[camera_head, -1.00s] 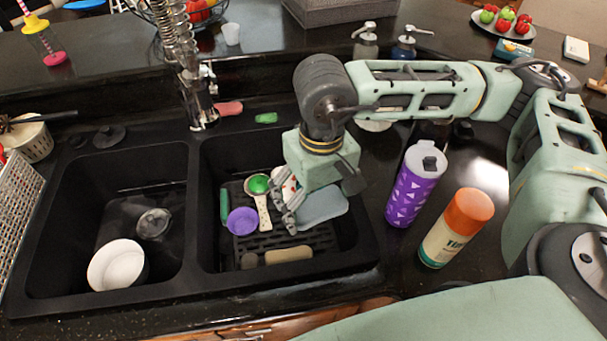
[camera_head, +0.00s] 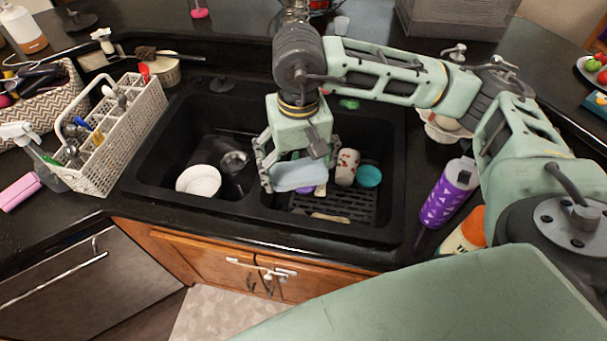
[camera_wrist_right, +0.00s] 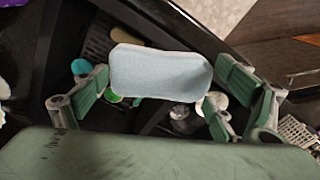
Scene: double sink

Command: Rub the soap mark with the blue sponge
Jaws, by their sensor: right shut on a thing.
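The light blue sponge (camera_head: 293,176) is held between the fingers of my right gripper (camera_head: 298,177), over the front of the right basin near the divider. In the right wrist view the sponge (camera_wrist_right: 160,73) lies crosswise between the two fingers, one at each end. I cannot make out a soap mark in either view; the sponge and gripper hide part of the right basin. My left gripper is not in view.
The left basin holds a white bowl (camera_head: 199,180) and a dark glass (camera_head: 235,163). The right basin holds a spotted cup (camera_head: 347,167) and a teal cup (camera_head: 369,176).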

